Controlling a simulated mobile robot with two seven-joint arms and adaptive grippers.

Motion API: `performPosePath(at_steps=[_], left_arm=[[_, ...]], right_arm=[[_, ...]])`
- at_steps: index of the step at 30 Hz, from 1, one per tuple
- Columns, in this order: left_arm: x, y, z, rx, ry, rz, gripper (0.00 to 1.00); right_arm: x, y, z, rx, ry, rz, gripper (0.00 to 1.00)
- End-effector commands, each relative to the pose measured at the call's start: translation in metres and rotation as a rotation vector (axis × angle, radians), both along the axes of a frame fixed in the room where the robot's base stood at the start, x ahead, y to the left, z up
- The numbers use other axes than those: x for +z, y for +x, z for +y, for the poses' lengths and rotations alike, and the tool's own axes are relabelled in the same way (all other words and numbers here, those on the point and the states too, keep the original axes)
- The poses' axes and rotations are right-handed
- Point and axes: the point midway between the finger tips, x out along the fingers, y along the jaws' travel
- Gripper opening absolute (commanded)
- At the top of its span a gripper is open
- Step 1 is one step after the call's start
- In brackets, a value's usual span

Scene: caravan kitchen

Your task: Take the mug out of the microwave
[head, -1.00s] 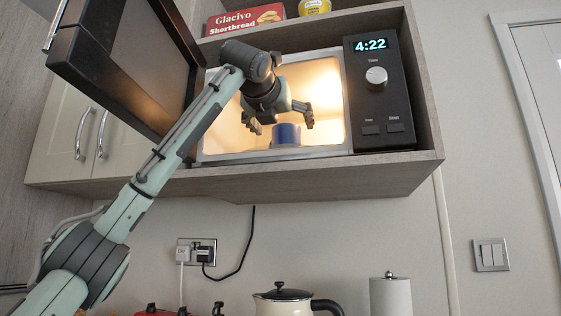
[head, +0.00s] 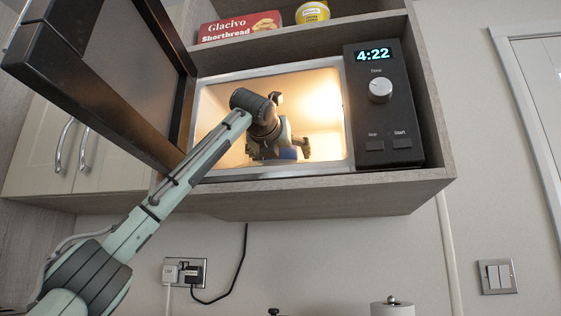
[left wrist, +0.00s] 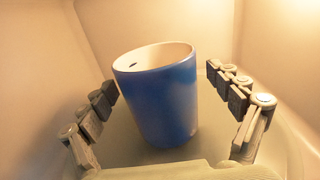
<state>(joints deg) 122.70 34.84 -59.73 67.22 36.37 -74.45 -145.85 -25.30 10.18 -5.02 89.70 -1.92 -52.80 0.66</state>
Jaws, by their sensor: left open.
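The blue mug with a cream inside (left wrist: 158,98) stands in the lit microwave (head: 348,120). My left gripper (head: 281,150) reaches into the microwave. In the left wrist view its open fingers (left wrist: 175,112) stand on either side of the mug, with gaps between fingers and mug. No handle shows. The microwave door (head: 110,80) is wide open to the left. My right gripper is not in view.
A wooden cabinet (head: 330,200) encloses the microwave. A red shortbread box (head: 240,28) and a yellow tin (head: 312,13) stand on the shelf above it. The open door hangs close to my left arm. Below are a socket with plugs (head: 185,273) and a roll holder (head: 392,307).

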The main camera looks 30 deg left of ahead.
Motion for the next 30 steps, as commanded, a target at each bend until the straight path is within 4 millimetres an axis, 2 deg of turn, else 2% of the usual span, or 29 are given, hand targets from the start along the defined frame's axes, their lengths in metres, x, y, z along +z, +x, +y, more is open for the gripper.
performPosePath(at_steps=[9,27,30], left_arm=[[-0.0006,0.0064,0.0018,0.000,0.001,0.000,0.91],[-0.0003,0.0060,0.0018,0.000,0.000,0.000,0.18],[0.0014,0.0052,0.0016,-0.001,0.000,-0.004,0.18]], right_arm=[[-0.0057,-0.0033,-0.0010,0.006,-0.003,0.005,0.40],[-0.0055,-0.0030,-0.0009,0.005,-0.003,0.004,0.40],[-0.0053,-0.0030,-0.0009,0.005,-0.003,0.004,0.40]])
